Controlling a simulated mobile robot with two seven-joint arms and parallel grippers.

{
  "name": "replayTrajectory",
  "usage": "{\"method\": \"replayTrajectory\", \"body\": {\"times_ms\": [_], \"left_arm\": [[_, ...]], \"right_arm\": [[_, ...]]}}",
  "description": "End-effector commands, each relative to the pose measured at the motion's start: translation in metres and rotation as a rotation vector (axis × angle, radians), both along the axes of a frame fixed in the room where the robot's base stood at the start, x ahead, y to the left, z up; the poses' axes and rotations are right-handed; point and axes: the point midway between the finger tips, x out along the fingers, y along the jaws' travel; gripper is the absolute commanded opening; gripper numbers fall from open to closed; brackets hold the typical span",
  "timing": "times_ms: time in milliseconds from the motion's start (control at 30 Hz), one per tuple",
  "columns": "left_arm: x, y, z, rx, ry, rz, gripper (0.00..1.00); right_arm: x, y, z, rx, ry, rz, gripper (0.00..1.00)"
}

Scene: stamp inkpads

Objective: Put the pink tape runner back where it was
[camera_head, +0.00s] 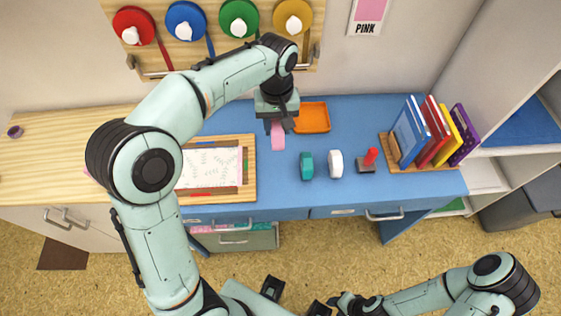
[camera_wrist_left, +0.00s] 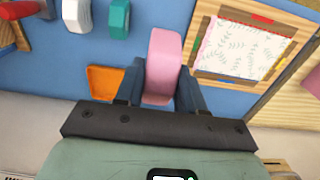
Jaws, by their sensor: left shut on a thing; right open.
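The pink tape runner (camera_head: 278,139) is between the fingers of my left gripper (camera_head: 279,123), over the blue desk top. In the left wrist view the pink tape runner (camera_wrist_left: 163,62) sticks out between the two fingers of my left gripper (camera_wrist_left: 160,88), which is shut on it. I cannot tell whether it touches the desk. A teal tape runner (camera_head: 306,166) and a white one (camera_head: 335,163) stand in a row to its right. My right gripper (camera_head: 296,298) is open and empty at the bottom edge of the head view, away from the desk.
An orange tray (camera_head: 313,118) lies behind, right of my left gripper. A red-handled stamp on a dark pad (camera_head: 367,162) and several books (camera_head: 430,132) stand to the right. A wooden board with a leaf-patterned sheet (camera_head: 210,168) lies left. Blue desk top is free in front.

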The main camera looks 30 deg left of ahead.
Motion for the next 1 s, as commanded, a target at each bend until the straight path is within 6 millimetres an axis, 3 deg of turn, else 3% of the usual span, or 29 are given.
{"method": "replayTrajectory", "body": {"times_ms": [100, 400, 667, 900, 1000], "left_arm": [[-0.002, 0.0, -0.038, 0.001, 0.008, 0.0, 0.14], [-0.001, 0.0, -0.112, 0.001, 0.006, 0.0, 0.14], [-0.001, 0.0, -0.137, 0.001, 0.003, 0.0, 0.14], [-0.001, 0.0, -0.171, 0.001, 0.004, 0.0, 0.14], [0.0, 0.0, -0.175, 0.0, 0.0, 0.0, 0.14]], "right_arm": [[-0.005, 0.0, -0.009, 0.0, 0.007, 0.0, 0.43], [-0.009, 0.0, -0.019, -0.001, 0.011, 0.0, 0.43], [-0.01, 0.0, -0.021, 0.0, 0.012, 0.0, 0.43], [-0.012, 0.0, -0.025, 0.0, 0.013, 0.0, 0.43], [-0.012, 0.0, -0.025, 0.0, 0.013, 0.0, 0.43]]}}
